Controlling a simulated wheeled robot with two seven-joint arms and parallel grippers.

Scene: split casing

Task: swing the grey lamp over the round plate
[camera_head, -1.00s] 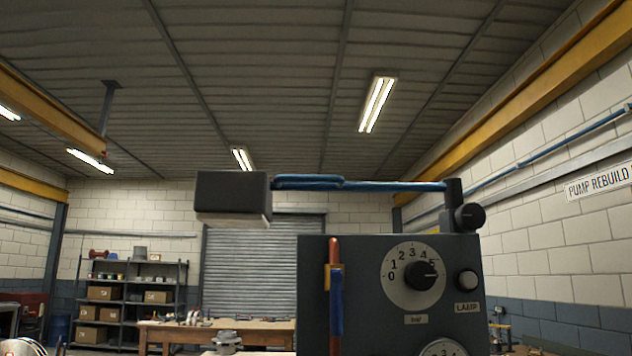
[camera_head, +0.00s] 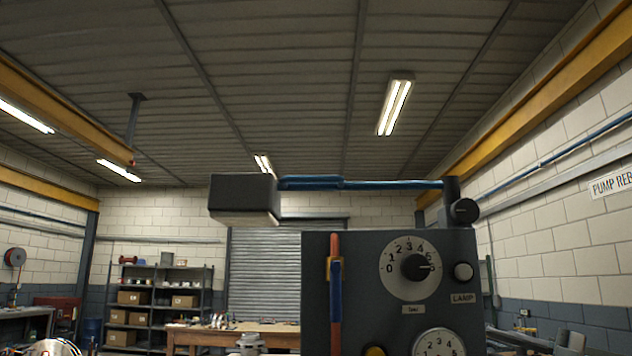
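The grey lamp (camera_head: 244,199) is a dark box-shaped head with a pale underside. It hangs at the left end of a blue arm (camera_head: 360,184), which runs right to a dark post with a round knob (camera_head: 464,211). The post stands at the top right of a dark grey panel (camera_head: 322,300). The panel carries a numbered dial (camera_head: 415,264), a button (camera_head: 463,272) and a label reading LAMP (camera_head: 463,298). The round plate is not visible in this view. Neither of my grippers is in view.
A red and blue upright handle (camera_head: 336,290) stands on the panel's left front. Behind are a wooden workbench (camera_head: 235,335), shelving with boxes (camera_head: 158,300) and a roller shutter (camera_head: 275,270). A shiny round thing (camera_head: 58,348) shows at the bottom left, cut off. Space left of the lamp looks clear.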

